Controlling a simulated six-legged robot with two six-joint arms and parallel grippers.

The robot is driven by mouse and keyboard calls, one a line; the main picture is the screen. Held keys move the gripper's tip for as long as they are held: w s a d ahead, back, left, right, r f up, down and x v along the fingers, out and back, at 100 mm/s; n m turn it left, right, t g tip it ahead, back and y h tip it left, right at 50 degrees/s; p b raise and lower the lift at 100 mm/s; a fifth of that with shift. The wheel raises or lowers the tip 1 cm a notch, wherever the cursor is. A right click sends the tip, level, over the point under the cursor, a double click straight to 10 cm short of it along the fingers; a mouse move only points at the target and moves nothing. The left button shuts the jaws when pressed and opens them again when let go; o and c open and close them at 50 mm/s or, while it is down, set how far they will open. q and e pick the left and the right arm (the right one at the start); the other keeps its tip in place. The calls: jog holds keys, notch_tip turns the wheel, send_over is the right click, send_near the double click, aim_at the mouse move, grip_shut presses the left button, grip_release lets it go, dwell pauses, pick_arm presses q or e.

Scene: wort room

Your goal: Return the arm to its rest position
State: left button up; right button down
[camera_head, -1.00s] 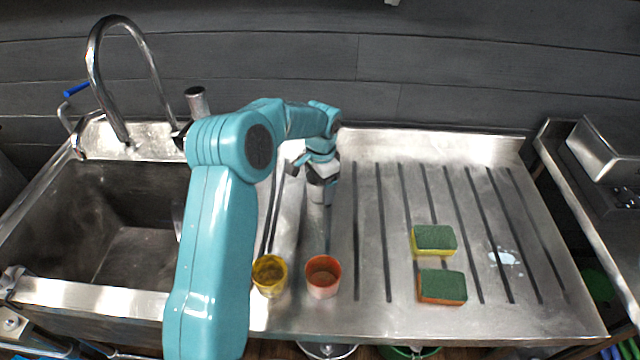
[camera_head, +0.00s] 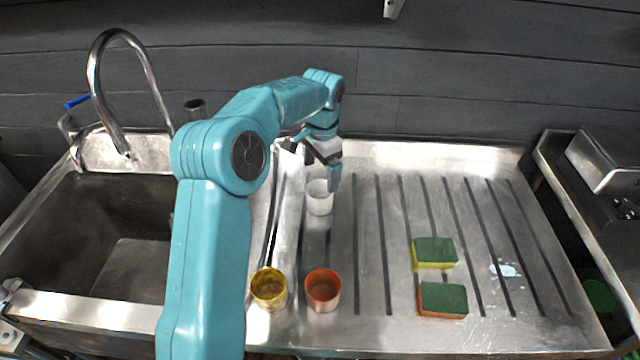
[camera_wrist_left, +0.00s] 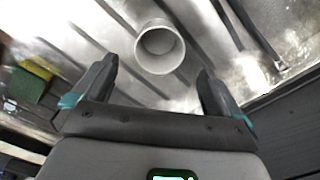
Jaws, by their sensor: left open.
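My left arm reaches in from the left of the head view over the steel drainboard (camera_head: 420,190). Its gripper (camera_head: 318,165) is above the back left part of the drainboard. In the left wrist view the gripper (camera_wrist_left: 152,88) is open, with nothing between its fingers. A white cup (camera_head: 319,199) stands on the drainboard just below the gripper in the head view. In the left wrist view the cup (camera_wrist_left: 160,50) shows beyond the fingertips, apart from them. My right gripper is not in view.
A yellow cup (camera_head: 268,289) and an orange cup (camera_head: 322,291) stand near the front edge. Two green-topped sponges, one yellow (camera_head: 433,252) and one orange (camera_head: 442,299), lie to the right. A sink (camera_head: 110,235) with a tall faucet (camera_head: 107,90) is at left.

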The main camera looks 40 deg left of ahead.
pick_arm(q)
notch_tip(320, 180, up, 2)
jog(key=shift+s+d+f, duration=0.1)
jog(key=shift+f, duration=0.05)
dwell(0.6)
